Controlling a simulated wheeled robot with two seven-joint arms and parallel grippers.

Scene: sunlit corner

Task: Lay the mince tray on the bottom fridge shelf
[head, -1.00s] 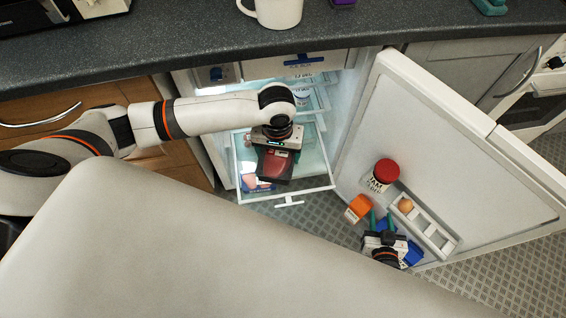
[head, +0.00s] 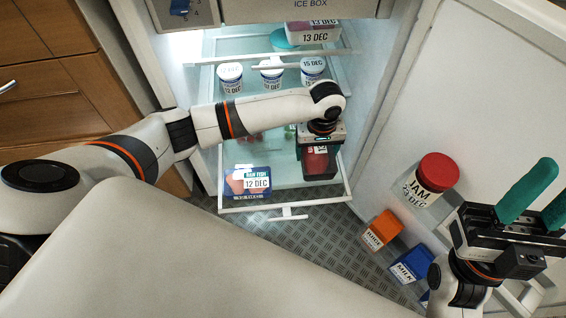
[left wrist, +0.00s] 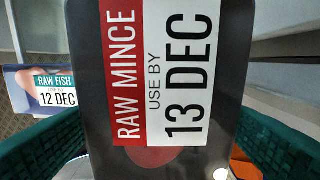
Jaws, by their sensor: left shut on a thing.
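The mince tray (head: 318,164) is a dark tray with a red top, at the right end of the bottom fridge shelf (head: 238,207). My left gripper (head: 318,145) is above it and shut on it. In the left wrist view the tray (left wrist: 150,80) fills the middle, labelled RAW MINCE, use by 13 DEC, between two green fingers. I cannot tell whether its underside touches the shelf. My right gripper (head: 540,195) is open and empty by the fridge door, its green fingers pointing up.
A raw fish pack (head: 248,181) lies on the bottom shelf's left, apart from the mince. White tubs (head: 271,73) stand on the shelf above. The open door at right holds a jam jar (head: 432,180), an orange carton (head: 381,230) and a blue milk carton (head: 412,264).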

